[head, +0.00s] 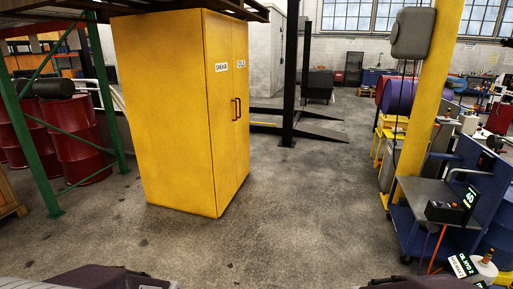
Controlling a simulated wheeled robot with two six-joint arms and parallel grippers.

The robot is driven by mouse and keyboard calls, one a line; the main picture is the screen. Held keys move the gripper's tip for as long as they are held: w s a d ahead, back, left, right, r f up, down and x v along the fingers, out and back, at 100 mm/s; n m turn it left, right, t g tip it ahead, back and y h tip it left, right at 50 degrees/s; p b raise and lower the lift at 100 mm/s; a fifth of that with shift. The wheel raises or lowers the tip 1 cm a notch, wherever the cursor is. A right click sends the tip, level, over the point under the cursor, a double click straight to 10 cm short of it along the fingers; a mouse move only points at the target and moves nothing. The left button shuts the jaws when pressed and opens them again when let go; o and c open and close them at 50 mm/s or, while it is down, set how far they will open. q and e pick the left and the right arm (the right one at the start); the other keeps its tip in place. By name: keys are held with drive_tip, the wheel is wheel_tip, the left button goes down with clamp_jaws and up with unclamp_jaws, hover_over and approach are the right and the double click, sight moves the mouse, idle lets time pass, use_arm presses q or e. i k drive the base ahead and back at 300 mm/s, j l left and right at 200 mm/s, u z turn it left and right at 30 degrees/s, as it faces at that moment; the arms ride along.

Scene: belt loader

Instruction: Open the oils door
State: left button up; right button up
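A tall yellow cabinet (160,110) stands left of the middle in the head view, with its broad plain side toward me. Its two-door face is turned to the right and seen at a steep angle. The nearer door bears a label that seems to read grease (221,67). The farther, narrower-looking one is the oils door (242,85), with a small white label. Red handles (237,109) sit close together at the seam between the doors. Both doors look shut. Neither of my grippers is in view, and nothing is seen touching the cabinet.
Concrete floor (290,220) is clear before and right of the cabinet. A green rack (45,165) with red drums (75,140) stands left. A black post (290,75) and ramps stand behind. A yellow column (420,110) and blue cart (430,225) stand right.

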sight(239, 28)
drive_tip(key=i, duration=3.6)
drive_tip(key=i+u, duration=0.2)
drive_tip(key=i, duration=0.25)
drive_tip(key=i+l+u, duration=0.15)
drive_tip(key=i, duration=0.35)
drive_tip(key=i+l+u, duration=0.2)
drive_tip(key=i, duration=0.25)
drive_tip(key=i+l+u, duration=0.15)
drive_tip(key=i+l, duration=0.15)
drive_tip(key=i, duration=0.15)
